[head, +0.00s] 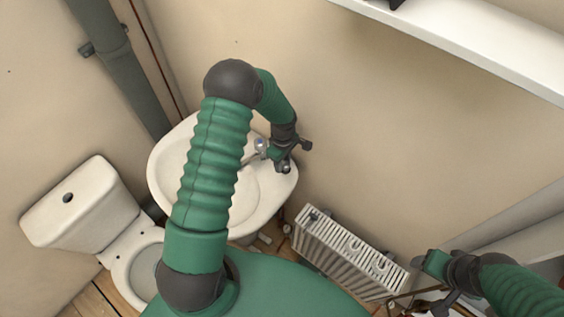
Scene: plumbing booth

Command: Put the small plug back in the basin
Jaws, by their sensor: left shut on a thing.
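The white basin (165,170) is fixed to the wall at left of centre. A small metal tap with a blue top (260,144) stands on its back part. My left arm reaches across the basin and hides much of the bowl. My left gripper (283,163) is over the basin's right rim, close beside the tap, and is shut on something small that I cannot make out. I cannot pick out the small plug or the drain hole. My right gripper (431,284) is at the lower right, away from the basin; its jaw gap is unclear.
A white toilet (85,205) stands left of the basin. A white radiator (345,252) is at lower right of it, below my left gripper. A white shelf (470,45) runs along the upper right. A grey pipe (125,65) runs down at upper left. The wall between is bare.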

